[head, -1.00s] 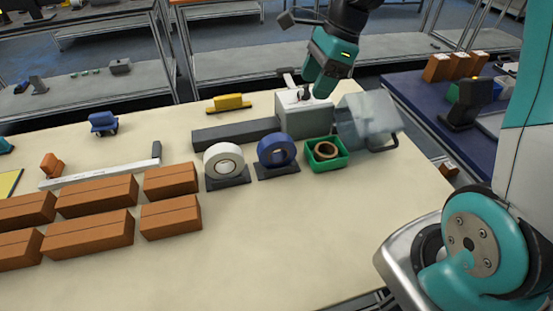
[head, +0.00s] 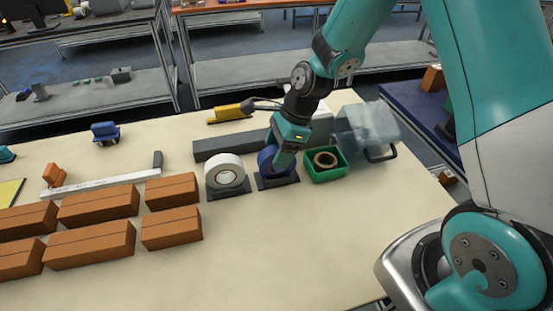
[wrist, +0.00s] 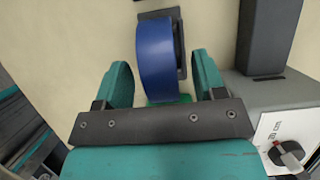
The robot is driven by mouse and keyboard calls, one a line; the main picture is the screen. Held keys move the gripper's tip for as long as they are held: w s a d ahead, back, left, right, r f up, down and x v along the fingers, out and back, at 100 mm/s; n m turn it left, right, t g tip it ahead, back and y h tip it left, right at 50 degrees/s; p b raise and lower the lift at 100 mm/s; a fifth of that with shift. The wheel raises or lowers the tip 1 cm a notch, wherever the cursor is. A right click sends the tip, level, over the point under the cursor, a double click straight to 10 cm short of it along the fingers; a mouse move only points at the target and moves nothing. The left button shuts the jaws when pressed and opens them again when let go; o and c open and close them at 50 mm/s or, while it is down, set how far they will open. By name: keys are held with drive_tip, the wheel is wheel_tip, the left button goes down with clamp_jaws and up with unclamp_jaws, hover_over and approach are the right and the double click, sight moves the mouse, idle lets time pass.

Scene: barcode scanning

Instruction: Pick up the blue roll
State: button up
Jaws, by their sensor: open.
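The blue roll (head: 265,160) stands on a dark base plate (head: 286,181) on the table, between the white roll and the green bin. In the head view my gripper (head: 280,165) is in front of it and hides much of it. In the wrist view the blue roll (wrist: 156,55) reaches into the gap between the two teal fingers of my gripper (wrist: 165,80). The fingers are apart, one on each side of the roll, with a visible gap on both sides.
A white tape roll (head: 225,173) stands close on the left. A green bin (head: 325,165) with a brown roll is close on the right, beside a clear container (head: 368,130). A grey bar (head: 225,145) lies behind. Brown boxes (head: 90,243) fill the left; the front table is clear.

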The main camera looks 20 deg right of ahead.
drive_tip(key=shift+x, duration=1.3)
drive_tip(key=c, duration=1)
drive_tip(key=shift+c, duration=0.2)
drive_tip(key=shift+r, duration=0.15)
